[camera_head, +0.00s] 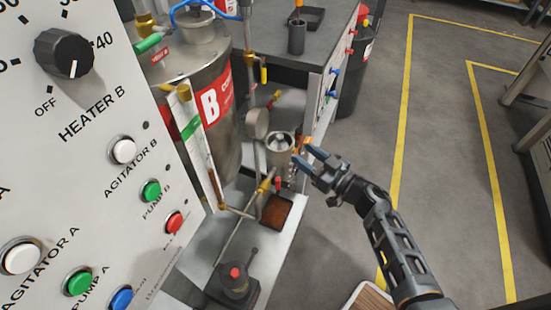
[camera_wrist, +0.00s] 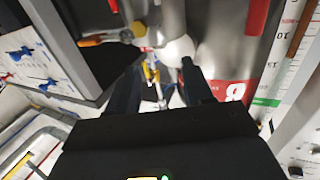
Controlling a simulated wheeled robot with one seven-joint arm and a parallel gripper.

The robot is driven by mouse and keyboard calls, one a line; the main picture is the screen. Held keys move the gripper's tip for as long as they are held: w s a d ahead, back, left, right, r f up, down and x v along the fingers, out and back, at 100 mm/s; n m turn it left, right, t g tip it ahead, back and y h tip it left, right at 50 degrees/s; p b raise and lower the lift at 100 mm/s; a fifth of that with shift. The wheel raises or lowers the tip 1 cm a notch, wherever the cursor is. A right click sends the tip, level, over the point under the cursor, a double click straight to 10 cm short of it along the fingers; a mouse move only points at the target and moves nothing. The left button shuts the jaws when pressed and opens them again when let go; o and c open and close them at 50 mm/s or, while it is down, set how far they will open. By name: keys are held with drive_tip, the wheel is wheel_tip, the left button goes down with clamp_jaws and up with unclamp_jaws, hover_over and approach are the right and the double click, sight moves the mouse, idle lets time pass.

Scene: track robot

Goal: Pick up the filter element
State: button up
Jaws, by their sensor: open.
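My gripper (camera_head: 309,158) is open and empty. It is just right of a metal cup-shaped housing (camera_head: 280,158) beside the tank in the head view. A small pale round piece (camera_head: 280,142) shows in the housing's open top; it may be the filter element, but it is too small to tell. In the wrist view my gripper (camera_wrist: 160,70) has its two dark fingers spread apart. A pale rounded thing (camera_wrist: 178,50) shows beyond the fingertips there; I cannot tell whether it is the filter element.
The metal tank (camera_head: 215,95) marked B stands left of the housing with pipes and valves around it. A control panel (camera_head: 75,190) fills the left. A brown-filled tray (camera_head: 276,211) lies below the housing. Open floor (camera_head: 450,180) with yellow lines is at right.

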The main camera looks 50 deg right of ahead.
sight(282, 139)
drive_tip(key=w, duration=0.3)
drive_tip(key=w+b, duration=0.1)
drive_tip(key=w, duration=0.6)
drive_tip(key=shift+w+d, duration=0.25)
drive_tip(key=shift+c, duration=0.4)
clamp_jaws()
